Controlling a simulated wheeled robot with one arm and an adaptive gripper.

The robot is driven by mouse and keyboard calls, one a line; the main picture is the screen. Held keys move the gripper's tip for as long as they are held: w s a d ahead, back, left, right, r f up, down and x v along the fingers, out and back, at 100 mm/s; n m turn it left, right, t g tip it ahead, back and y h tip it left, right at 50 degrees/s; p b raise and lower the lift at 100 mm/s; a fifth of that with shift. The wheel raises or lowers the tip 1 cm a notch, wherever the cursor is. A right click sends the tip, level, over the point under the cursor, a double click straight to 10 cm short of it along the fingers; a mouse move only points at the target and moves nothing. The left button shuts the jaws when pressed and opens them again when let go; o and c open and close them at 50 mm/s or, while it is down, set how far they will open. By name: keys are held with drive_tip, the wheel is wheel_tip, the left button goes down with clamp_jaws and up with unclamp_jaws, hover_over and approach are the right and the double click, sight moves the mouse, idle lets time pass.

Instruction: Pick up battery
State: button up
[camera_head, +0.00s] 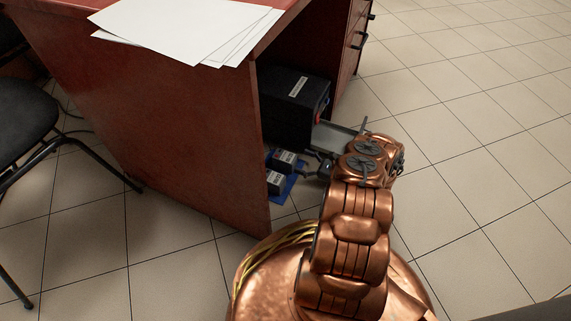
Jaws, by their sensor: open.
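Two small dark blocks with pale labels, which look like batteries, sit on a blue mat (289,189) on the floor beside the desk's side panel. The farther block (284,161) is at the back of the mat. The nearer block (275,182) is partly hidden by the desk panel's edge. My gripper (321,168) is low under the desk, just right of the blocks and apart from them. It is small and dark in the picture and open, with nothing seen between its fingers. My copper arm hides the floor behind it.
A black box-shaped unit (292,105) stands under the red-brown desk (165,115), with a grey flat panel or tray (332,137) beside it. Papers (180,25) lie on the desk. A black chair (25,125) is at left. The tiled floor (480,130) at right is clear.

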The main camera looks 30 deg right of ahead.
sight(285, 156)
drive_tip(key=shift+x, duration=1.15)
drive_tip(key=shift+s+a+b+x, duration=0.1)
drive_tip(key=shift+a+b+x, duration=0.1)
drive_tip(key=shift+b+x, duration=0.65)
drive_tip(key=shift+s+a+b+x, duration=0.15)
drive_tip(key=shift+b+x, duration=0.15)
drive_tip(key=shift+x, duration=1.1)
drive_tip(key=shift+w+a, duration=0.2)
drive_tip(key=shift+w, duration=0.25)
clamp_jaws()
